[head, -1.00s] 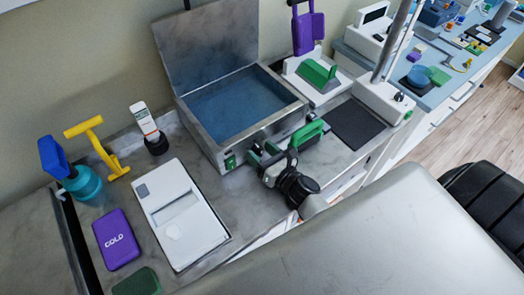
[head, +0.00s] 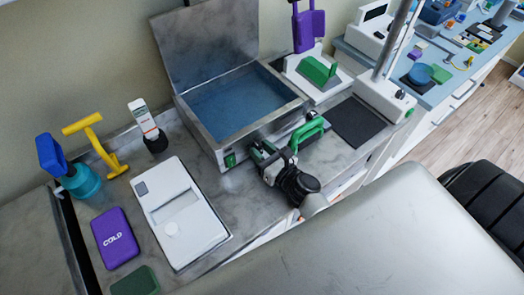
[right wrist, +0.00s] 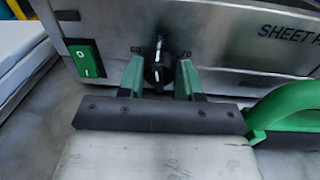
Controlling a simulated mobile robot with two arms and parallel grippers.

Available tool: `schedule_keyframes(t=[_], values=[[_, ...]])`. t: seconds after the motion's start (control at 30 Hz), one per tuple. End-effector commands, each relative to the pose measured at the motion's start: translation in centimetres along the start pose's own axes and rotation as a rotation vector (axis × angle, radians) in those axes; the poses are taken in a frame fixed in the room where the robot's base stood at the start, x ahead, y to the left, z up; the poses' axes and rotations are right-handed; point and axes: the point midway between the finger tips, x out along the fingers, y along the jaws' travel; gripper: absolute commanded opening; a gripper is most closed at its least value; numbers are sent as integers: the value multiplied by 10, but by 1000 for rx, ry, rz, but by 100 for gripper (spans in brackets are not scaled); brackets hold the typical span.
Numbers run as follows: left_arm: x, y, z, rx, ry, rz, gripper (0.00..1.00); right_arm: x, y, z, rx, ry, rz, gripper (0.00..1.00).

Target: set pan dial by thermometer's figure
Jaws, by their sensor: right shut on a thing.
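The metal pan (head: 215,150) holds blue water, with its lid raised against the wall. Its black dial (right wrist: 158,71) sits on the front panel, between the printed figures 60 and 70 in the right wrist view. A pale mark shows on the knob; its exact setting is hard to tell. My right gripper (right wrist: 158,78) is shut on the dial, one green finger on each side; it also shows at the pan's front in the head view (head: 262,154). A white thermometer (head: 143,118) stands upright in a black holder left of the pan; its figure is too small to read. My left gripper is out of view.
A green rocker switch (right wrist: 86,60) is left of the dial. A green-handled tool (head: 308,135) lies close to my right gripper. A white device (head: 180,213), a purple cold pack (head: 114,238) and a blue-teal bottle (head: 80,182) stand on the counter's left.

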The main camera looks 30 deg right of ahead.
Motion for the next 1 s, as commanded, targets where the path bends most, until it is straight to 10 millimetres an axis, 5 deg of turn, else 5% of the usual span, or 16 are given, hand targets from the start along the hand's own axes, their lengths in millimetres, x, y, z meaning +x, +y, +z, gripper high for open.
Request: schedule_keyframes(t=[1.0], values=[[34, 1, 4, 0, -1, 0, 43, 0, 2, 0, -826, 53, -10, 11]])
